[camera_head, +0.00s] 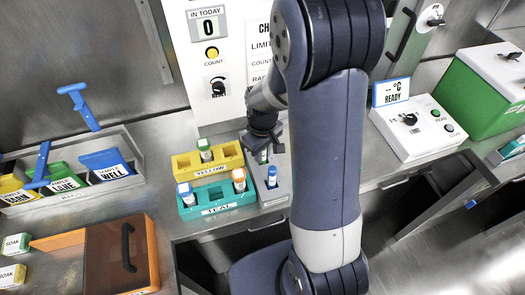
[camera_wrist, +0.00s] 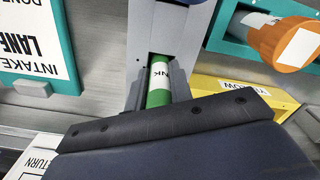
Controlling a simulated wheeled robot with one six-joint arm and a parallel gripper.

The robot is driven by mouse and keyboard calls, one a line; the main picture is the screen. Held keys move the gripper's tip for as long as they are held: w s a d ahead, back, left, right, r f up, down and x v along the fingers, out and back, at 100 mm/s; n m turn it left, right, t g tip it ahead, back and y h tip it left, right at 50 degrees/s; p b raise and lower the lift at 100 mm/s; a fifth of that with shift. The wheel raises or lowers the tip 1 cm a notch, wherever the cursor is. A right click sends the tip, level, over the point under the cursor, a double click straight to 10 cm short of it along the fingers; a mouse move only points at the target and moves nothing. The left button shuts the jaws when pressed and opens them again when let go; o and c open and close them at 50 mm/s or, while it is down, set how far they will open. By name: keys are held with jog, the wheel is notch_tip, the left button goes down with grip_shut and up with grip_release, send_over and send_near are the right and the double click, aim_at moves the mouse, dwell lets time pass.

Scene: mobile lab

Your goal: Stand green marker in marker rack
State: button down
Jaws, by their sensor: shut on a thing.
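My gripper (camera_head: 264,143) is shut on the green marker (camera_wrist: 158,88), which carries a white label. In the wrist view the marker lies between both fingers of my gripper (camera_wrist: 158,80). In the head view little of it shows under the fingers. The grey marker rack (camera_head: 281,190) stands right below my gripper, and it also fills the top middle of the wrist view (camera_wrist: 168,35). A blue-capped marker (camera_head: 272,176) stands upright at its near end. I cannot tell whether the green marker's lower end is inside a rack hole or just above it.
Left of the rack stand a yellow rack (camera_head: 183,165) with a green-capped vial (camera_head: 204,146) and a teal rack (camera_head: 229,202) with blue- and orange-capped vials. An orange box (camera_head: 151,255) and a labelled bin tray (camera_head: 125,140) are farther left. A white READY device (camera_head: 425,140) stands right.

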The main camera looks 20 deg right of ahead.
jog(key=shift+f, duration=0.1)
jog(key=c, duration=1.3)
grip_release()
jog(key=shift+o, duration=0.2)
notch_tip(320, 180, up, 12)
jog(key=shift+r, duration=0.2)
jog(key=shift+f, duration=0.1)
